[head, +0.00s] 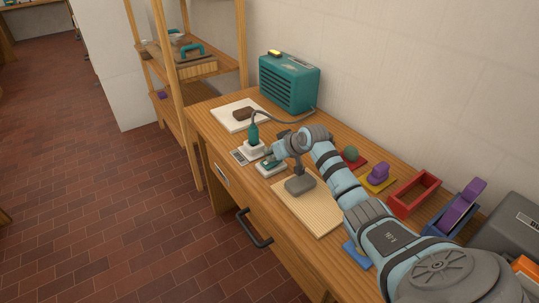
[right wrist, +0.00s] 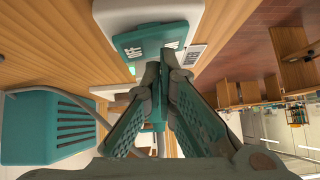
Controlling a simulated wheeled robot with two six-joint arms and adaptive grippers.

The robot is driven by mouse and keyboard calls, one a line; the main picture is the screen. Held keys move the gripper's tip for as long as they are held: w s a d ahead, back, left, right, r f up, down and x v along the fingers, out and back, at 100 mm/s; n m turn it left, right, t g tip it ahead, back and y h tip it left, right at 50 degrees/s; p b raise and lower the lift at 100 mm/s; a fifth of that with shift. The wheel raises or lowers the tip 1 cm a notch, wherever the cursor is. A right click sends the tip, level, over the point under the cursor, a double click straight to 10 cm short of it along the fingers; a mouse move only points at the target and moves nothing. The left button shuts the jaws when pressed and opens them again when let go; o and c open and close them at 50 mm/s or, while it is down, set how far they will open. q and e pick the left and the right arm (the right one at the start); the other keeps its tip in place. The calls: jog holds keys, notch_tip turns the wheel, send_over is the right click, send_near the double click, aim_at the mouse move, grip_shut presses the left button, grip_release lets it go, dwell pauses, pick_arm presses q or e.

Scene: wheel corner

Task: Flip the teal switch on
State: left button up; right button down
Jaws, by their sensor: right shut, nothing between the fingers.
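The teal switch (head: 269,163) sits on a white base on the workbench, near its front edge. In the right wrist view the teal switch (right wrist: 150,36) is close ahead, with the white letters OFF on it and more lettering partly hidden by a finger. My right gripper (head: 273,154) is shut and empty, with its fingertips right by the switch. The fingertips (right wrist: 153,72) overlap the switch's edge in the right wrist view; I cannot tell whether they touch it. Which way the switch is tilted is unclear. My left gripper is not in view.
A teal plug (head: 254,133) with a grey cable stands in a white socket beside the switch. A teal vented box (head: 289,84) stands behind. A ribbed mat (head: 312,212), red tray (head: 414,193) and purple block (head: 377,173) lie along the bench to the right.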

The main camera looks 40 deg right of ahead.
aim_at(272, 163)
jog(key=shift+d, duration=0.4)
jog(key=r+p, duration=0.1)
jog(key=p, duration=0.1)
jog(key=r+p, duration=0.4)
jog(key=shift+s+a+r, duration=0.15)
jog(key=shift+a+r, duration=0.1)
jog(key=shift+a, duration=0.05)
jog(key=a+p+v, duration=0.1)
jog(key=v, duration=0.7)
jog(key=shift+s+a, duration=0.35)
jog(key=shift+s, duration=0.2)
